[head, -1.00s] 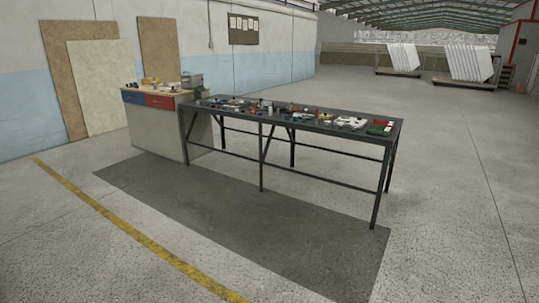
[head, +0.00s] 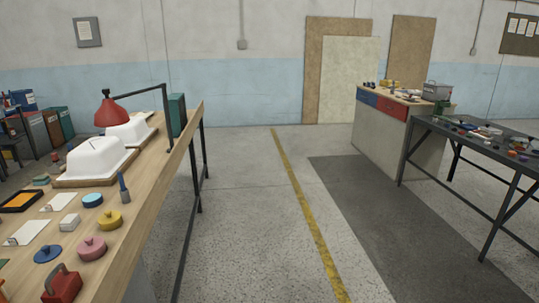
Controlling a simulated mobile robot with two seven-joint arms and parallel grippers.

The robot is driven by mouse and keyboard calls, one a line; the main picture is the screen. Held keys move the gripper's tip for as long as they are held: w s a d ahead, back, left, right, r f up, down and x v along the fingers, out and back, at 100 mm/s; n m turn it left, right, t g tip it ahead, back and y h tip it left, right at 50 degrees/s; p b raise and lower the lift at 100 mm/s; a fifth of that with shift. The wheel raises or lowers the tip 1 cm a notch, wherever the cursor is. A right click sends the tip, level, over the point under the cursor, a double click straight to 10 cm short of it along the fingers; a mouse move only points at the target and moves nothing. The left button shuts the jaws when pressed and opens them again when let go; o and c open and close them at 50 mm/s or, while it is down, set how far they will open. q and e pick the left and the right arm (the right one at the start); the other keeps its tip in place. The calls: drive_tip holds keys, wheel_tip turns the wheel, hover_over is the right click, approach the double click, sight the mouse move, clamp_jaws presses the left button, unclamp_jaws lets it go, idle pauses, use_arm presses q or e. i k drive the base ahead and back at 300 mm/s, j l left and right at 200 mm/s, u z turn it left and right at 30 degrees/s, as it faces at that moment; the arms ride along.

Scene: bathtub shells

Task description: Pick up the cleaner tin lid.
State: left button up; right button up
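Several round, lid-like discs lie on the wooden workbench (head: 150,205) at the left: a pink one (head: 91,248) with a knob, a yellow one (head: 110,221) with a knob, a dark blue one (head: 48,253) and a light blue one (head: 92,200). I cannot tell which of these, if any, is the cleaner tin lid. Neither of my grippers is in view.
White tub shells (head: 97,158), a red lamp (head: 112,112) and a red block-like object (head: 62,284) stand on the workbench. A dark metal table (head: 425,124) with small items and a cabinet (head: 375,130) are at the right. The floor between is clear.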

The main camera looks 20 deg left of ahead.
sight(47, 254)
drive_tip(key=i+j+u, duration=0.2)
drive_tip(key=i+u, duration=0.6)
drive_tip(key=i+l+u, duration=0.1)
drive_tip(key=i+u, duration=0.3)
drive_tip(key=i, duration=0.15)
drive_tip(key=i+z, duration=0.15)
drive_tip(key=z, duration=0.2)
drive_tip(key=i+j+z, duration=0.1)
drive_tip(key=z, duration=0.25)
drive_tip(key=i+j+z, duration=0.15)
drive_tip(key=z, duration=0.25)
drive_tip(key=i+z, duration=0.1)
drive_tip(key=z, duration=8.55)
